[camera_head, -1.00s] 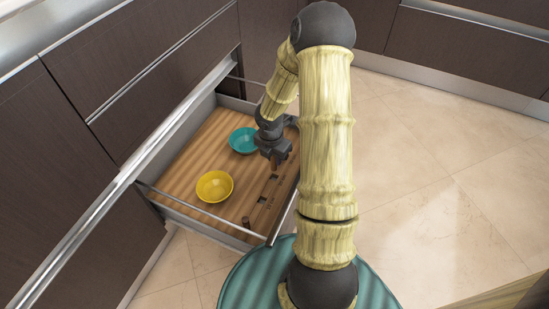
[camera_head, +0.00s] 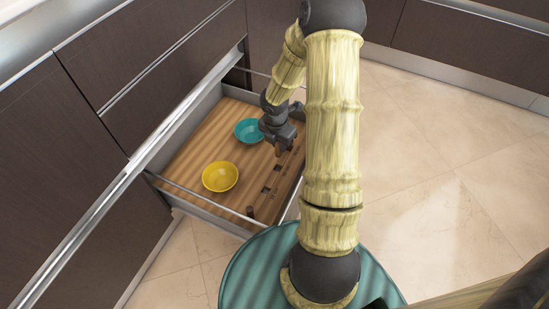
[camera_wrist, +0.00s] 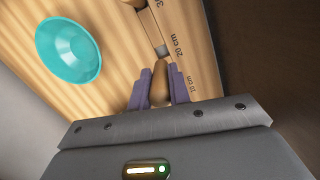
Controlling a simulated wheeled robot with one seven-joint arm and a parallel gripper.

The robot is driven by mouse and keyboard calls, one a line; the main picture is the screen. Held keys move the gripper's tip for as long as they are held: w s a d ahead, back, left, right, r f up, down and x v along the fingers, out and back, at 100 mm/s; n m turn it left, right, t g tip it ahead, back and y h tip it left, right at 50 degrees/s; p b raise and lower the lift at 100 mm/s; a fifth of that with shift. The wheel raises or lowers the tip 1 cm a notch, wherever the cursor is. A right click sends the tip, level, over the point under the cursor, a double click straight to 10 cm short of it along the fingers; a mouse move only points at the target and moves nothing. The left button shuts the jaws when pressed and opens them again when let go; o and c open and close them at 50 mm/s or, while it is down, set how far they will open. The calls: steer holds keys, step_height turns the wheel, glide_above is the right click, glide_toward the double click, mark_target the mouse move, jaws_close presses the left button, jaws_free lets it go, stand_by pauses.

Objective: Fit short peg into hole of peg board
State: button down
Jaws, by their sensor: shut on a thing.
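My gripper (camera_head: 279,146) is over the far right part of the open drawer. In the wrist view its two purple fingers (camera_wrist: 160,88) are shut on a brown peg (camera_wrist: 158,84). One hole (camera_head: 278,167) shows just below the gripper in the head view, another (camera_head: 267,189) nearer. A dark peg (camera_head: 250,212) stands upright at the near end.
A teal bowl (camera_head: 249,131) lies left of my gripper, and also shows in the wrist view (camera_wrist: 68,50). A yellow bowl (camera_head: 220,176) lies nearer on the wooden drawer floor (camera_head: 195,160). Metal drawer rails (camera_head: 205,200) run around the edges. The tiled floor on the right is clear.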

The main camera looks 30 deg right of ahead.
steer(key=a+r+m+p, duration=0.4)
steer(key=r+m+p, duration=0.3)
steer(key=r+p, duration=1.3)
steer(key=w+a+r+m+g+p, duration=0.1)
steer(key=a+r+m+p, duration=0.4)
steer(key=r+p, duration=1.6)
steer(key=w+a+r+m+g+y+p, duration=0.1)
steer(key=a+r+m+p, duration=0.3)
steer(key=r+m+p, duration=0.7)
step_height(320, 180, up, 10)
steer(key=p, duration=1.8)
steer(key=shift+a+r+p, duration=0.2)
steer(key=shift+a+p, duration=0.15)
steer(key=shift+d, duration=0.1)
